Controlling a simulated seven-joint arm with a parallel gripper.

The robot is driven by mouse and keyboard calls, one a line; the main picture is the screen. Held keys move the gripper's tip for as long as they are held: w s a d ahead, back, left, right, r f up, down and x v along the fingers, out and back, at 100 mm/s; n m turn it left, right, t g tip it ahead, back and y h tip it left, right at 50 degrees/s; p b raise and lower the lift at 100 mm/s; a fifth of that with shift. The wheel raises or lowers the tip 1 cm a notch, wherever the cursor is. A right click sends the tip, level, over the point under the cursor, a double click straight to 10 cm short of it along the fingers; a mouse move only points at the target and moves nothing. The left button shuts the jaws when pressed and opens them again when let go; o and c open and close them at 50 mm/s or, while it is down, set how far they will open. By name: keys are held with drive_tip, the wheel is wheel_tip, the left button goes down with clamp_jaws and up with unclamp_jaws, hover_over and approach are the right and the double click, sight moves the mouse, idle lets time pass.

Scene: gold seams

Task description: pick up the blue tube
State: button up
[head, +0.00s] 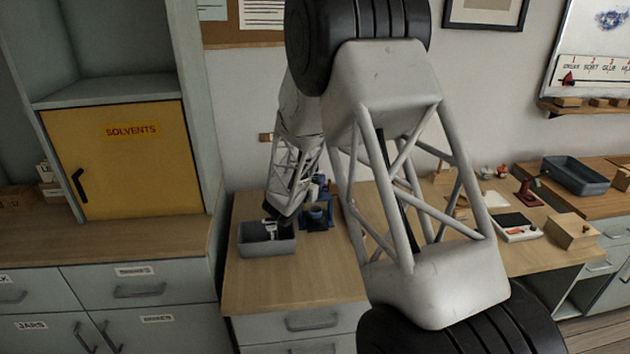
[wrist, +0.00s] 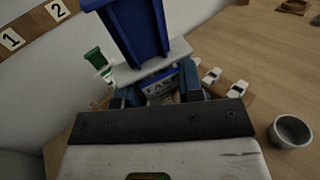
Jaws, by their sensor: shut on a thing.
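A label with dark letters shows between the fingers, partly covered. In the head view my gripper (head: 282,212) is low over the wooden bench, by the back of a grey bin. The tube cannot be made out clearly there.
A green tube (wrist: 96,60) stands to the left in the wrist view. White pieces (wrist: 211,75) sit on a wooden strip to the right, and a grey cup (wrist: 290,131) stands beyond. Front bench surface is clear.

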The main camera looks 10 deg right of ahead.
drive_tip(key=shift+r, duration=0.7)
drive_tip(key=shift+s+r, duration=0.2)
drive_tip(key=shift+r, duration=0.35)
drive_tip(key=shift+s+r, duration=0.2)
drive_tip(key=shift+r, duration=0.3)
drive_tip(key=s+r, duration=0.1)
drive_tip(key=s, duration=1.4)
drive_tip(key=shift+d+r, duration=0.2)
drive_tip(key=shift+d, duration=0.2)
drive_tip(key=shift+s, duration=0.1)
drive_tip(key=w+r+n+y, duration=0.1)
drive_tip(key=w+n+y, duration=0.1)
drive_tip(key=w, duration=0.6)
drive_tip(key=w+r+n+t+y, duration=0.1)
drive_tip(key=w+r+n+y, duration=0.1)
drive_tip(key=w, duration=0.7)
drive_tip(key=shift+a+r+y, duration=0.15)
drive_tip(key=shift+a+y, duration=0.15)
drive_tip(key=shift+y, duration=0.3)
drive_tip(key=shift+f, duration=0.3)
drive_tip(key=shift+f, duration=2)
